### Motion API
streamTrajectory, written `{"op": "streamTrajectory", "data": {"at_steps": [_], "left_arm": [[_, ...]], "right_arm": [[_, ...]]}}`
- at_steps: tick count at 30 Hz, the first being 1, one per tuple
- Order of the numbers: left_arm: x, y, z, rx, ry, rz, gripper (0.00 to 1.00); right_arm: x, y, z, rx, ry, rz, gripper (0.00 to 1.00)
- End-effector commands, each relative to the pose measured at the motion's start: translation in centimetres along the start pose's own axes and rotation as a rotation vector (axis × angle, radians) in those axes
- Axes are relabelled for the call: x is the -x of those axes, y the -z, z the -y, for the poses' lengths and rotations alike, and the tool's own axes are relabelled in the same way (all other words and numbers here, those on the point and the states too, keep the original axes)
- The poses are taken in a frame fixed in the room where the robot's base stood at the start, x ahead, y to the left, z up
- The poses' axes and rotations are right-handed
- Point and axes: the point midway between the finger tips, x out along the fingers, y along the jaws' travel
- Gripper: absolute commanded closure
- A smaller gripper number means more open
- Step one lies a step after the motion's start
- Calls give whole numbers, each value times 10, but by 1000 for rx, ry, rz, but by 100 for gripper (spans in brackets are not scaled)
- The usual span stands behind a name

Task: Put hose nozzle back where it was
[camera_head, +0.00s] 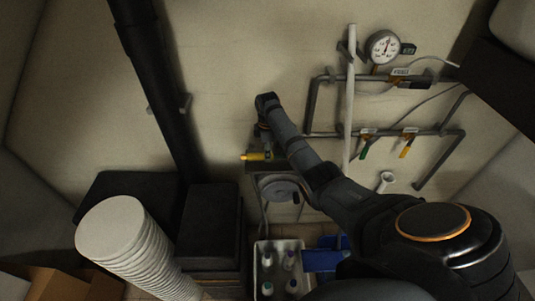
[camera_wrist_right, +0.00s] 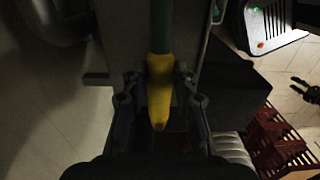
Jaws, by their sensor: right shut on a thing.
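The hose nozzle (camera_wrist_right: 160,92) is yellow and joined to a green hose (camera_wrist_right: 160,28) in the right wrist view. My right gripper (camera_wrist_right: 158,105) is shut on it, one finger on each side, with the nozzle's tip pointing toward the bottom of the picture. In the head view my right arm reaches to the back wall, and a small part of the yellow nozzle (camera_head: 251,156) shows beside the dark wrist, just above a grey wall fixture (camera_head: 281,189). The arm hides most of the gripper there. My left gripper is not in view.
Pipes with a gauge (camera_head: 383,47) and coloured valve handles (camera_head: 407,147) run along the wall at right. A thick black pipe (camera_head: 158,90) stands at left. Below are a stack of white discs (camera_head: 122,232), black boxes (camera_head: 209,222) and a white crate of bottles (camera_head: 257,272).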

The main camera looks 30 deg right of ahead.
Motion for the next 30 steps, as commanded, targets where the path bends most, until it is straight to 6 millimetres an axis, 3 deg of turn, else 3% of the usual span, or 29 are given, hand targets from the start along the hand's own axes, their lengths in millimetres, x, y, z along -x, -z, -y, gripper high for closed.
{"op": "streamTrajectory", "data": {"at_steps": [4, 13, 14, 18, 30], "left_arm": [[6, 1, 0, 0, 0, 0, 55], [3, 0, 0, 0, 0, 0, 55], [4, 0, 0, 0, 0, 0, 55], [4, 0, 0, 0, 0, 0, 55], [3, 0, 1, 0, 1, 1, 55]], "right_arm": [[-11, 0, 0, 0, -2, -1, 100], [-15, 0, 0, 0, -2, 0, 100], [-15, 0, 0, 0, -1, 0, 69], [-15, 0, 0, 0, -1, 0, 50], [-5, 0, -1, 0, -4, -1, 49]]}}
